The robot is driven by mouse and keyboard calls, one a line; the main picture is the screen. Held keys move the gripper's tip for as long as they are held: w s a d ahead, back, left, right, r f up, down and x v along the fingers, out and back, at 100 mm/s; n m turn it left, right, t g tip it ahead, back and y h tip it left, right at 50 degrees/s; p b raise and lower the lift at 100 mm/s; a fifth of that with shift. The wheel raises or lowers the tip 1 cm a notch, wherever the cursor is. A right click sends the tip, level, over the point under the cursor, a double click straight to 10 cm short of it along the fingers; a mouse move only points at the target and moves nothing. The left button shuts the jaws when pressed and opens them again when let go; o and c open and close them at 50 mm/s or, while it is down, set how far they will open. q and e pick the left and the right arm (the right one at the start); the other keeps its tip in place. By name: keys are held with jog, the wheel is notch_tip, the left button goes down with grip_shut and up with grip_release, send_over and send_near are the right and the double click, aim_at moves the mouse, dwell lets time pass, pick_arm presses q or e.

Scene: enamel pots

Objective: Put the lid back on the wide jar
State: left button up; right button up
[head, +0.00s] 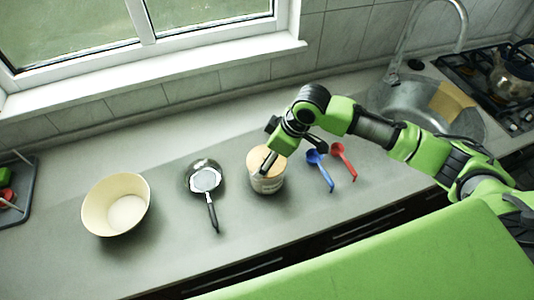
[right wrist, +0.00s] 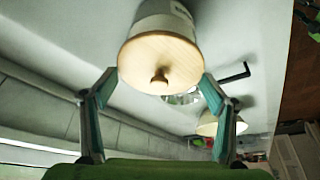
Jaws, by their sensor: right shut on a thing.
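The wide jar (head: 270,184) is a pale container with a printed label, standing on the worktop in the middle of the head view. Its round wooden lid (head: 258,157) is at the jar's mouth. In the right wrist view the lid (right wrist: 160,62) shows its knob, with the jar (right wrist: 158,16) directly behind it; I see no clear gap between them. In the head view the right gripper (head: 268,158) partly covers the lid. My left gripper is not in view.
A dark pan (head: 206,180) stands left of the jar, and a cream bowl (head: 117,206) farther left. Blue (head: 318,166) and red (head: 343,160) scoops lie to its right. The sink (head: 415,98) is at back right. The worktop between bowl and pan is clear.

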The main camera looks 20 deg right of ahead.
jog(key=shift+p, duration=0.5)
dwell(0.7)
dwell(0.3)
jog(key=o, duration=1.1)
jog(key=shift+o, duration=0.5)
jog(key=shift+r+p, duration=1.2)
jog(key=shift+p, duration=0.25)
jog(key=shift+r+p, duration=0.3)
jog(key=shift+r, duration=1.95)
grip_shut()
